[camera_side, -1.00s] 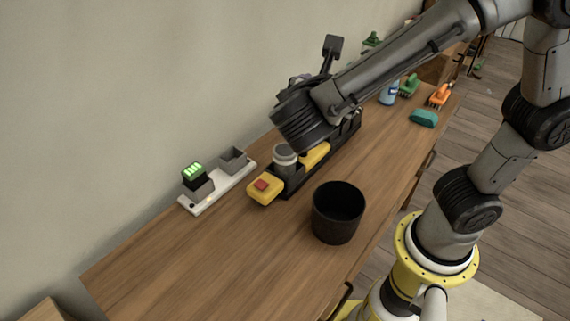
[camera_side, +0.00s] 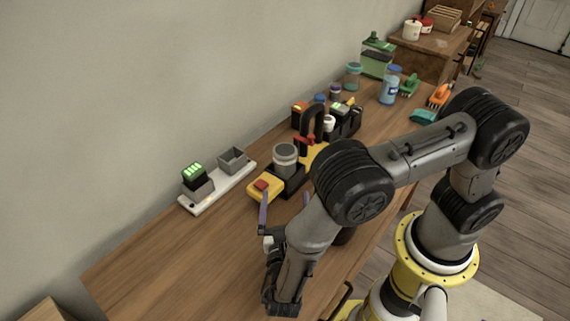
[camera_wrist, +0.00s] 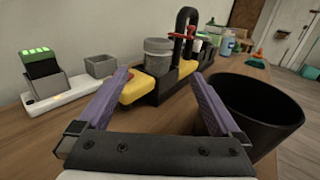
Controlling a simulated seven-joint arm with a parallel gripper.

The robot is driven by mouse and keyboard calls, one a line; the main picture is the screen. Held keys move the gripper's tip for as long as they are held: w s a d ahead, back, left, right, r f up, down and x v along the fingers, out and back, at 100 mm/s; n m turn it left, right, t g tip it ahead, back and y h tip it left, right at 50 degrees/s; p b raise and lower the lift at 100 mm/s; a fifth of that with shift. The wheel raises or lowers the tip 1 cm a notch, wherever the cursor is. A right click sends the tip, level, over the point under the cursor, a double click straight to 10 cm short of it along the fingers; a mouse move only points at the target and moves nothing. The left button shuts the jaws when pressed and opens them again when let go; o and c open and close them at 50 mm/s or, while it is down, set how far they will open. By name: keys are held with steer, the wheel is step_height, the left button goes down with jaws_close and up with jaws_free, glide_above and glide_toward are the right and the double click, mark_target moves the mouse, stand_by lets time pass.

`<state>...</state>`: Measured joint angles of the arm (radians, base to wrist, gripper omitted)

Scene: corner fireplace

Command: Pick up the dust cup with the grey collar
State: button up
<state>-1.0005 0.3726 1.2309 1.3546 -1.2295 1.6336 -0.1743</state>
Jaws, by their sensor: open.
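The dust cup with the grey collar (camera_side: 284,156) stands upright in the black holder of a yellow and black unit (camera_side: 265,187). In the wrist view the cup (camera_wrist: 158,58) is ahead, between and beyond the fingertips, with its grey top and clear body showing. My gripper (camera_side: 285,194) is low over the table on the near side of the unit. Its two purple fingers are spread and point toward the cup, with nothing between them. The gripper (camera_wrist: 157,78) also shows open and empty in the wrist view. The cup's lower part is hidden by its holder.
A black bin (camera_wrist: 262,92) stands close at the right of my fingers. A white charger strip (camera_side: 220,188) with a green-lit battery (camera_side: 193,172) is at the left. A dark loop handle (camera_side: 313,122) rises behind the cup. Bottles and brushes stand farther back.

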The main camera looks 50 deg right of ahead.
mark_target(285, 165)
steer(key=x, duration=0.2)
steer(key=f+x, duration=0.1)
steer(key=x, duration=0.5)
steer(key=shift+w+d+f, duration=0.1)
steer(key=shift+w+f, duration=0.1)
steer(key=shift+f, duration=0.05)
steer(key=shift+r+x, duration=0.2)
steer(key=shift+x, duration=1.15)
steer(key=shift+r+x, duration=0.15)
steer(key=shift+x, duration=1.2)
steer(key=shift+w, duration=0.15)
steer(key=c, duration=1.3)
step_height(285, 165, up, 18)
